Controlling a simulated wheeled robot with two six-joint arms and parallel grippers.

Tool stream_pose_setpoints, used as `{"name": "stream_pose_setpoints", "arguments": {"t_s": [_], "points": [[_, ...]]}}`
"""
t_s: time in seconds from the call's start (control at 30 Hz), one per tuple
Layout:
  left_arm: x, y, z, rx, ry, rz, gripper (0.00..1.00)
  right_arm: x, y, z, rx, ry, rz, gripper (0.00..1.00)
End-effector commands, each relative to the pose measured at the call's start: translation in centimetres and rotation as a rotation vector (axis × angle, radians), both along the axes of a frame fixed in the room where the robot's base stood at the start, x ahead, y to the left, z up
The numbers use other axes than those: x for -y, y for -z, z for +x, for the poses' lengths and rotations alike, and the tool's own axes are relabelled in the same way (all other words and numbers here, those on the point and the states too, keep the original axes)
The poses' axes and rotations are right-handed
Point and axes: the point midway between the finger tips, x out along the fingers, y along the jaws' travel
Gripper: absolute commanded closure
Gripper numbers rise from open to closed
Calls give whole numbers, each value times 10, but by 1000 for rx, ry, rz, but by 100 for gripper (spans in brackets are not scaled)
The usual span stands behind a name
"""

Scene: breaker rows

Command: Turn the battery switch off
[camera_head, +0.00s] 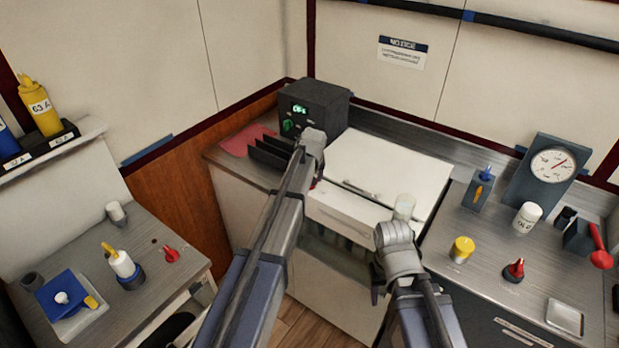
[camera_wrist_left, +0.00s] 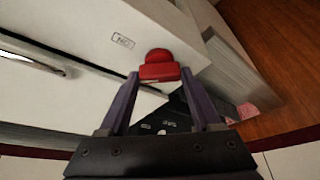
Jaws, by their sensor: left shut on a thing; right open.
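A red knob (camera_wrist_left: 157,62) sits between the fingertips of my left gripper (camera_wrist_left: 158,76) in the left wrist view, beside a white surface with a small printed label (camera_wrist_left: 123,41). The left gripper is shut on this knob. In the head view my left arm hides most of that spot; only a speck of red (camera_head: 313,184) shows by the white cabinet (camera_head: 385,165). I cannot read the label well enough to tell whether the knob is the battery switch. My right gripper (camera_head: 377,286) is open, low in front of the cabinet, touching nothing that I can see.
A dark box with a green display (camera_head: 316,104) stands at the back. The right counter holds a red knob (camera_head: 515,269), a yellow knob (camera_head: 462,249), a gauge (camera_head: 552,165) and a red lever (camera_head: 600,256). The left table holds a red knob (camera_head: 171,254) and a blue item (camera_head: 62,297).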

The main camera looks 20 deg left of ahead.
Motion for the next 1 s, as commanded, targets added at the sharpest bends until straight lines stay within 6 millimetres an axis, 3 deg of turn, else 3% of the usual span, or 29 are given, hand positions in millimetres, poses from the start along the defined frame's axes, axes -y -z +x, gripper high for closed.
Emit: {"name": "stream_pose_setpoints", "arguments": {"t_s": [0.6,1.0], "points": [[3,0,4,-3,-568,-1,91,0,0,0,0,0,0,50],[4,0,4,-1,-802,-2,91,0,0,0,0,0,0,50]]}}
